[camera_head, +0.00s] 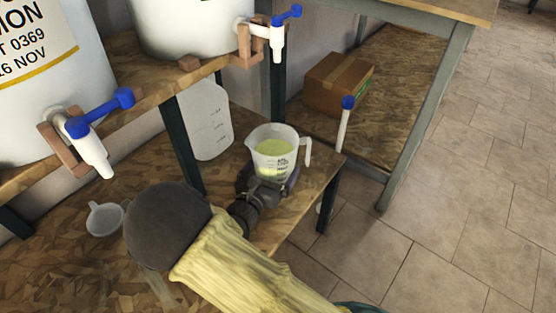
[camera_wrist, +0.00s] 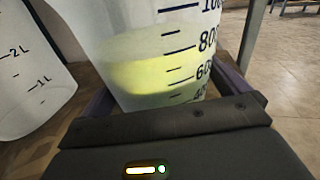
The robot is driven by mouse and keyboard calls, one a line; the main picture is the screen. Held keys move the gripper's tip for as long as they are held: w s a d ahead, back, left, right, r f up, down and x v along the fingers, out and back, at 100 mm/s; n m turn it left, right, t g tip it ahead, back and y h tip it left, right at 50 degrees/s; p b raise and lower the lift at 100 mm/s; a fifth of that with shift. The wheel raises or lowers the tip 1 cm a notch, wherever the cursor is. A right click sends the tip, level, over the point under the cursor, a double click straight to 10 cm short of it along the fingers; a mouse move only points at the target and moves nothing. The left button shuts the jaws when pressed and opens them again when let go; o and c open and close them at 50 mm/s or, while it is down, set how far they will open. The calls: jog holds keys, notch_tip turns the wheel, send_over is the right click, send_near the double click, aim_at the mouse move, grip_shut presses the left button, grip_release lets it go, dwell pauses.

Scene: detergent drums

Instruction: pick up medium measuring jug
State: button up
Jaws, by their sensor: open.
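The medium measuring jug (camera_head: 277,150) is a clear plastic jug with a handle on its right and yellow-green liquid inside. It stands upright near the right end of the lower wooden shelf. My gripper (camera_head: 268,182) is open at the near side of the jug. In the wrist view the jug (camera_wrist: 150,50) fills the upper middle, with black scale marks and the liquid showing. The fingers of my gripper (camera_wrist: 165,100) lie to the left and right of its lower part. Whether they touch it, I cannot tell.
A taller translucent jug (camera_head: 206,120) stands just left, also in the wrist view (camera_wrist: 30,70). A small cup (camera_head: 105,219) sits on the lower shelf (camera_head: 60,270). Drums with blue-handled taps (camera_head: 100,113) stand above. A cardboard box (camera_head: 338,82) is behind.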

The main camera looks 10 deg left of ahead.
aim_at(281, 158)
jog(key=c, duration=1.5)
jog(key=shift+r, duration=0.25)
notch_tip(281, 158, up, 10)
jog(key=p, duration=0.6)
jog(key=shift+f, duration=0.2)
